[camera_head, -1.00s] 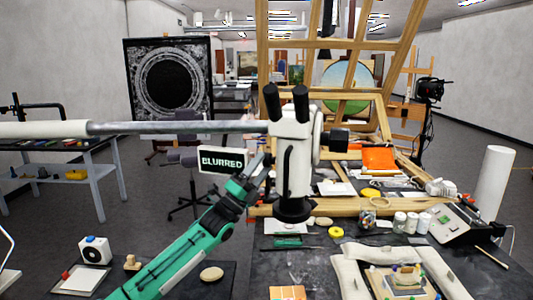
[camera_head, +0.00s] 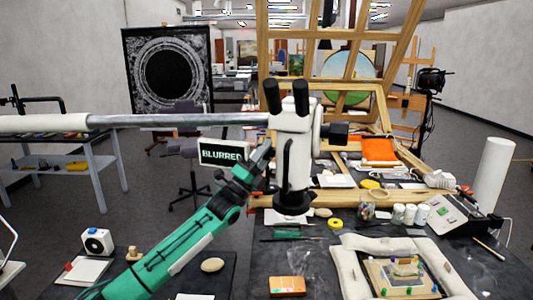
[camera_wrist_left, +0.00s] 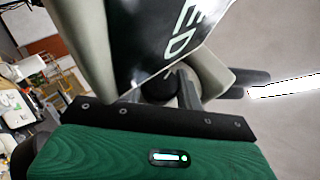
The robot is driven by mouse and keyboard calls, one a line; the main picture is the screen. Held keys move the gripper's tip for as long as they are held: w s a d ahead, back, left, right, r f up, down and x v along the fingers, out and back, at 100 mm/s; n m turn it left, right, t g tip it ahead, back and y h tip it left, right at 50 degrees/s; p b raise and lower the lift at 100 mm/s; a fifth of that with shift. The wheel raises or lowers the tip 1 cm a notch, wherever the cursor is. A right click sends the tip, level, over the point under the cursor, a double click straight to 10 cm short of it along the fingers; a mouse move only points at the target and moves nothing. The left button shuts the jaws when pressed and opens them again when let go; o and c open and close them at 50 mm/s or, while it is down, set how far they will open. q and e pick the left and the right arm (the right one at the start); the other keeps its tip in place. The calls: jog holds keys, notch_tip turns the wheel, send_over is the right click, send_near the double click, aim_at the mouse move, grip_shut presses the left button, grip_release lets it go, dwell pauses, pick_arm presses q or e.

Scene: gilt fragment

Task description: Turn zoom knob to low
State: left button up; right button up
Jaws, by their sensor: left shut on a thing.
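The white microscope (camera_head: 292,150) stands on a boom in the middle of the head view, its two dark eyepieces upward. A small screen reading "BLURRED" (camera_head: 221,153) is on its left; part of it shows in the left wrist view (camera_wrist_left: 172,40). My left gripper (camera_head: 264,156) reaches up from the lower left to the microscope's left side. In the wrist view a dark round knob (camera_wrist_left: 180,78) shows at my left fingers, which are shut on it. The knob is mostly hidden, and its setting cannot be read. My right gripper is out of view.
A long grey boom (camera_head: 180,120) runs left from the microscope. Below, the dark table holds a framed gilt fragment (camera_head: 400,290) on pale cushions, an orange box (camera_head: 287,286), small jars and tools. A wooden easel (camera_head: 345,90) stands behind.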

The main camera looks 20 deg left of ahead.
pick_arm(q)
jog(key=shift+r+n+y+p, duration=0.15)
jog(key=shift+n+y+p, duration=0.55)
jog(key=shift+p, duration=0.1)
jog(key=n+g+y+p, duration=0.1)
jog(key=n+y+p, duration=0.1)
jog(key=p, duration=0.2)
jog(key=n+g+y+p, duration=0.2)
jog(key=p, duration=0.3)
jog(key=n+g+y+p, duration=0.1)
jog(key=g+y+p, duration=0.1)
jog(key=p, duration=0.2)
jog(key=shift+a+r+n, duration=0.1)
jog(key=shift+r+n, duration=0.2)
jog(key=shift+n, duration=0.1)
jog(key=shift+f+n+g+y+p, duration=0.2)
jog(key=shift+n+g+y+p, duration=0.2)
jog(key=shift+g+p, duration=0.45)
jog(key=shift+f+n+g+y, duration=0.3)
jog(key=shift+n+g+y, duration=0.15)
jog(key=shift+g, duration=0.9)
jog(key=shift+s, duration=0.1)
jog(key=o, duration=1)
